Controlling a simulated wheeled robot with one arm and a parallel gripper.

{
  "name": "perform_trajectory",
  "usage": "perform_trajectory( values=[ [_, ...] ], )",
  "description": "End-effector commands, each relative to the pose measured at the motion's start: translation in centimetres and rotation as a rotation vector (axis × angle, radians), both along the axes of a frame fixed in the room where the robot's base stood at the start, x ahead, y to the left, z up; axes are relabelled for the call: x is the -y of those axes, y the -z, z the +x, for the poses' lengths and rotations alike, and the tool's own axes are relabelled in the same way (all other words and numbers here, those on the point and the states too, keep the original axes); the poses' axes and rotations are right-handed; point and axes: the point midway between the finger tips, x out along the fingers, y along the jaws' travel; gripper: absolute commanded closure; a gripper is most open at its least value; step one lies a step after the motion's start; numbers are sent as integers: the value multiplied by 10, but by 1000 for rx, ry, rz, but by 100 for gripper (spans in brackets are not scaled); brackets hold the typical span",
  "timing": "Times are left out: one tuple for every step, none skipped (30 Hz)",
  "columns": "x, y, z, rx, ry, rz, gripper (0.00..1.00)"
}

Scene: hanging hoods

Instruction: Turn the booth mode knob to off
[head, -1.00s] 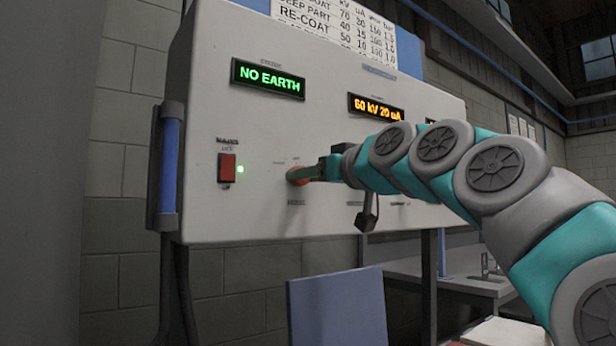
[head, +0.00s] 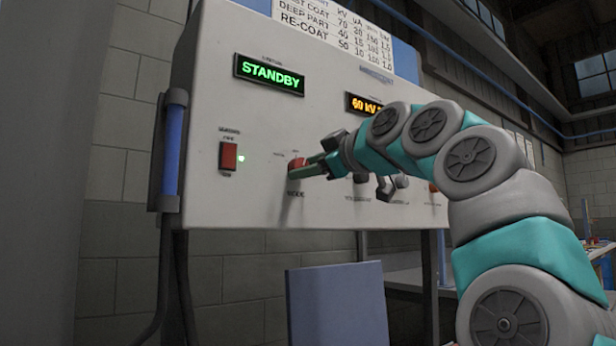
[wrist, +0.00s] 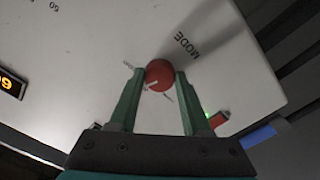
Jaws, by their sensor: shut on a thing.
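The booth mode knob (head: 296,165) is red and sits on the white control panel (head: 330,130), above the label MODE. In the wrist view the knob (wrist: 159,75) is round with a pale pointer mark, and small print lies beside it. My gripper (wrist: 157,77) has its two green fingers on either side of the knob, shut on it. In the head view my gripper (head: 305,171) reaches the knob from the right and hides part of it. The green status display (head: 269,75) reads STANDBY.
A red mains switch (head: 228,156) with a lit green lamp is left of the knob. More dark knobs (head: 388,187) are to the right, partly behind my arm. An orange display (head: 364,105) is partly hidden. A blue handle (head: 172,150) stands on the panel's left edge.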

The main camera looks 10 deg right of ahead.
Motion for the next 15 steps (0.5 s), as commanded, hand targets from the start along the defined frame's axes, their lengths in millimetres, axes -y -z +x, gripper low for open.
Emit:
perform_trajectory(
  values=[
    [-1,3,2,13,0,-39,100],
    [-1,3,1,23,0,-63,100],
    [0,2,1,37,0,-93,100],
    [-1,2,0,46,-1,-114,100],
    [-1,2,1,54,-1,-134,100],
    [-1,2,1,65,-1,-161,100],
    [-1,1,1,73,-1,-181,100],
    [-1,1,1,80,0,-198,100],
    [0,1,1,90,0,-221,100],
    [0,1,1,96,0,-236,100],
    [-1,1,1,101,-2,-251,100],
    [-1,1,1,106,-2,-268,100],
    [-1,2,2,111,-2,-280,100],
    [-1,2,2,114,-2,-289,100],
    [-1,1,1,121,-3,-303,100]
  ],
)
